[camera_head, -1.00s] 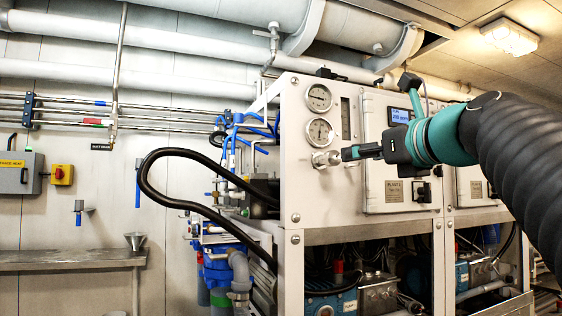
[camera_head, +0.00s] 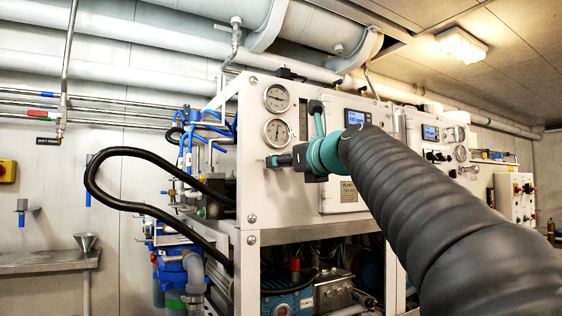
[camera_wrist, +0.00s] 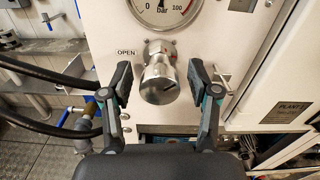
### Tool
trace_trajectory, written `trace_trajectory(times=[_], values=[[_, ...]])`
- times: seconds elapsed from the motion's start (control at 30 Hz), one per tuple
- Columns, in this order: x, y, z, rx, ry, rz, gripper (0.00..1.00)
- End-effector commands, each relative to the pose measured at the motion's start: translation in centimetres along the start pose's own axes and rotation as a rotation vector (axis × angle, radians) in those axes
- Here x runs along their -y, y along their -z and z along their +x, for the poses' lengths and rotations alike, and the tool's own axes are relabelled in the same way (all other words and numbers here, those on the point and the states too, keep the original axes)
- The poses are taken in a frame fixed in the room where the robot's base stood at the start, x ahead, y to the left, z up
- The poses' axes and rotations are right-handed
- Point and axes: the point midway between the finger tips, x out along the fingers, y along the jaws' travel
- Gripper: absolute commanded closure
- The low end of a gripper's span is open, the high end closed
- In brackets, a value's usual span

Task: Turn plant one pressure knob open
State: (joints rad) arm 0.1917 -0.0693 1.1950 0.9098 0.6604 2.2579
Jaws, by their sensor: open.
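The pressure knob (camera_wrist: 158,82) is a round silver metal knob on the white panel, below a bar gauge (camera_wrist: 165,10) in the wrist view. An "OPEN" label (camera_wrist: 126,52) is at its upper left. My gripper (camera_wrist: 158,74) is open, with one dark finger on each side of the knob and a visible gap on both sides. In the head view my gripper (camera_head: 274,161) is at the panel just below the lower gauge (camera_head: 277,133), and its fingers largely hide the knob there. I cannot tell exactly how deep the fingertips reach around it.
A black hose (camera_head: 96,178) loops out left of the panel; it also shows at left in the wrist view (camera_wrist: 50,75). A cabinet door with a plant label (camera_wrist: 290,112) stands to the right. Blue pipes (camera_head: 205,130) run beside the panel's left edge.

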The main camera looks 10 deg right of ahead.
Motion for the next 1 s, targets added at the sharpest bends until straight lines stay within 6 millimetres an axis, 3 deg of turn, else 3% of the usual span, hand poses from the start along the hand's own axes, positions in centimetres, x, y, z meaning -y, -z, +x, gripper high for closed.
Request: trace_trajectory(times=[0.1,0.3,0.37,0.67,1.0], values=[[0.0,-0.01,-0.03,0.0,0.0,0.0,0.39],[0.0,0.0,-0.04,0.0,0.0,0.0,0.89],[0.0,-0.01,-0.05,0.0,0.0,0.0,1.0],[0.01,-0.02,-0.05,0.0,0.0,-0.025,1.0],[0.08,-0.04,-0.05,0.0,0.0,-0.225,1.0]])
